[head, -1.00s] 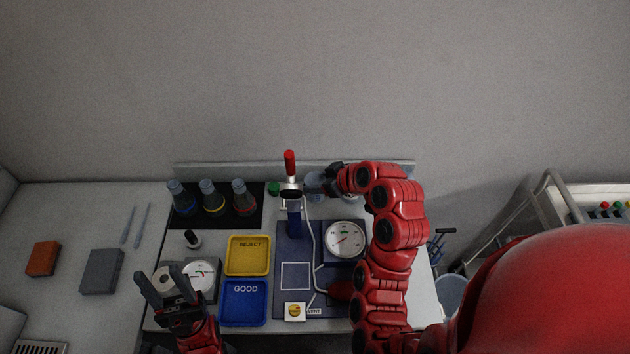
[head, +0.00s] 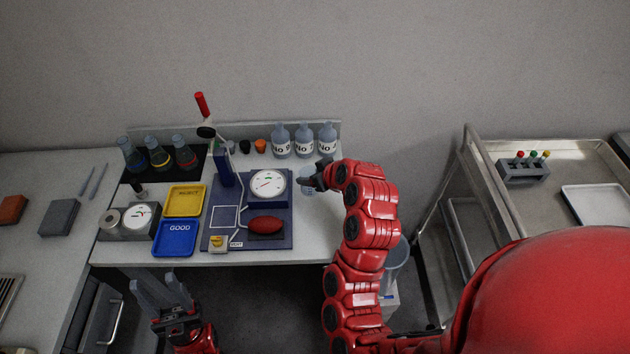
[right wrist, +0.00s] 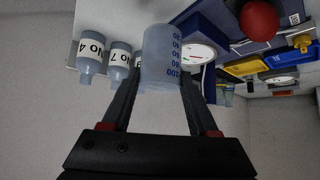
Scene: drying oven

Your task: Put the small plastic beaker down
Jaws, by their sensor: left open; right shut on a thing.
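The small plastic beaker (right wrist: 161,50), clear bluish with blue volume marks, is between the two fingers of my right gripper (right wrist: 160,88) in the right wrist view. In the head view the beaker (head: 307,182) is partly hidden by my right gripper (head: 316,181). It is over the right part of the bench, right of the round dial gauge and in front of the labelled bottles. I cannot tell if its base touches the bench. My left gripper (head: 160,294) is open and empty, in front of the bench's front edge.
Three labelled bottles (head: 304,141) stand at the back right. The blue board carries the dial gauge (head: 267,184), a red bulb (head: 265,224) and a red-tipped stand (head: 202,105). Yellow and blue trays (head: 184,201) lie left. Bare bench shows right of the board. A metal cart (head: 480,220) stands right.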

